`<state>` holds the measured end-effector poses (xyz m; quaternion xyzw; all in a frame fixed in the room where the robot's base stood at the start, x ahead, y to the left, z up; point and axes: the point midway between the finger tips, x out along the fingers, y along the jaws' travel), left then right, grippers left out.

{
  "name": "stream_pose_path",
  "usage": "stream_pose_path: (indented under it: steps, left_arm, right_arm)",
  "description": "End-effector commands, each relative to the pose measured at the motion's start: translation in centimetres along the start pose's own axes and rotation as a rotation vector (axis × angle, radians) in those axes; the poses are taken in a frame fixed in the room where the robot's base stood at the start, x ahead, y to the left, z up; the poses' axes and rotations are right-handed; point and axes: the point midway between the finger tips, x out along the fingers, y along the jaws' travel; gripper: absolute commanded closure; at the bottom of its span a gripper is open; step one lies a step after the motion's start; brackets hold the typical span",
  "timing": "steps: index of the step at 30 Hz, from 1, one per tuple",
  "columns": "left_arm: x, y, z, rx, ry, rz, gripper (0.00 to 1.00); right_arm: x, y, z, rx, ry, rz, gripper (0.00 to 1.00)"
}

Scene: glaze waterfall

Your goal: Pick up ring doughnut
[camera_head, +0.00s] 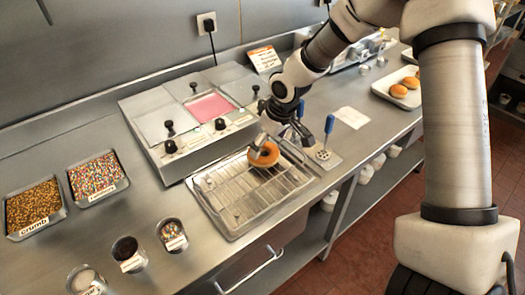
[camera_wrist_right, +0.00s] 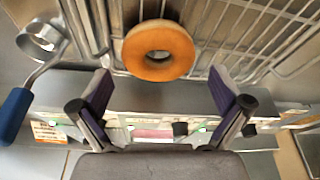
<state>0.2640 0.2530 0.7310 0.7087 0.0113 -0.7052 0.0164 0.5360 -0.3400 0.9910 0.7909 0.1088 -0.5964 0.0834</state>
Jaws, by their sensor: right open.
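The ring doughnut (camera_head: 262,161) is golden brown and lies on the wire rack (camera_head: 232,211) near its far right corner. In the right wrist view the doughnut (camera_wrist_right: 138,50) shows whole with its hole, centred beyond the fingertips. My right gripper (camera_head: 263,139) hangs just above and beside the doughnut, partly covering it in the head view. In the wrist view my right gripper (camera_wrist_right: 160,80) is open, its two fingers apart and nothing between them. Whether a finger touches the doughnut cannot be told. My left gripper is not in view.
A glazing machine (camera_head: 150,128) with a pink pan (camera_head: 210,107) stands behind the rack. Sprinkle trays (camera_head: 97,177) and small cups (camera_head: 172,236) stand left. A bun tray (camera_head: 383,88) is far right.

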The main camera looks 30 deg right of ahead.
Motion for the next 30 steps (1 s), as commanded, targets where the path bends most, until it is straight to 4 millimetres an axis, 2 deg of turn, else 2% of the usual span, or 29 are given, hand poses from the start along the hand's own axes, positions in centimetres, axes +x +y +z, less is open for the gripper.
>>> stream_pose_path:
  steps: [3,6,12,13,16,17,30]
  left_arm:
    - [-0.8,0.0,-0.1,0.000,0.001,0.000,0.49]
    - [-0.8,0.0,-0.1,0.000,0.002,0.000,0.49]
    - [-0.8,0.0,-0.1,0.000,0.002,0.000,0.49]
    - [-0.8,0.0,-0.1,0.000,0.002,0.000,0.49]
    - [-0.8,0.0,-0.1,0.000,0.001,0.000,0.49]
    - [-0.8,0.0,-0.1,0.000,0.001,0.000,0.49]
    - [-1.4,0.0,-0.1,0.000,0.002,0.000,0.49]
  right_arm:
    - [2.2,0.1,0.2,0.000,-0.006,-0.001,0.00]
    - [3.5,0.1,0.2,0.000,-0.003,0.000,0.00]
    - [3.8,0.1,0.1,0.000,0.000,0.000,0.00]
    - [3.8,0.1,0.1,0.001,0.000,0.000,0.04]
    - [3.8,0.1,0.1,0.001,0.000,0.000,0.39]
    - [3.8,0.1,0.1,0.000,-0.001,0.000,0.40]
    - [3.2,0.0,0.0,0.001,-0.002,-0.001,0.41]
